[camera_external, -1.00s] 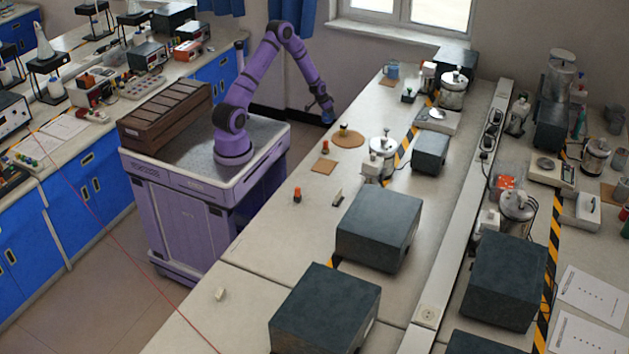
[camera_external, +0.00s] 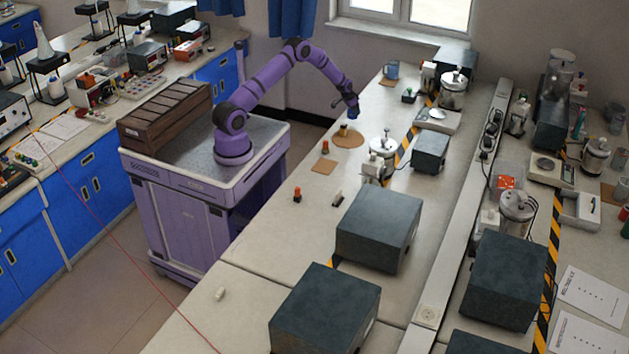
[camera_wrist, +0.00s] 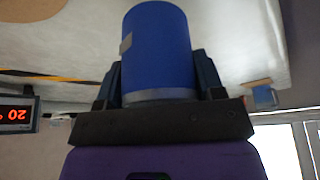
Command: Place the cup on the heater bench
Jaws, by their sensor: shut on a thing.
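My gripper (camera_wrist: 158,78) is shut on a blue cup (camera_wrist: 158,45), with one dark finger on each side of it in the wrist view. In the external view my gripper (camera_external: 349,104) is at the end of the outstretched purple arm, over the left edge of the long pale bench (camera_external: 290,240). The held cup is small and hard to make out there, close to the round cork mat (camera_external: 347,142). I cannot tell its exact height above the bench. Which part is the heater bench is not marked.
A square cork mat (camera_external: 324,167) and an orange-topped item (camera_external: 297,194) lie nearer. Large dark boxes (camera_external: 378,225) fill the near bench. Another blue mug (camera_external: 391,70) stands at the far end.

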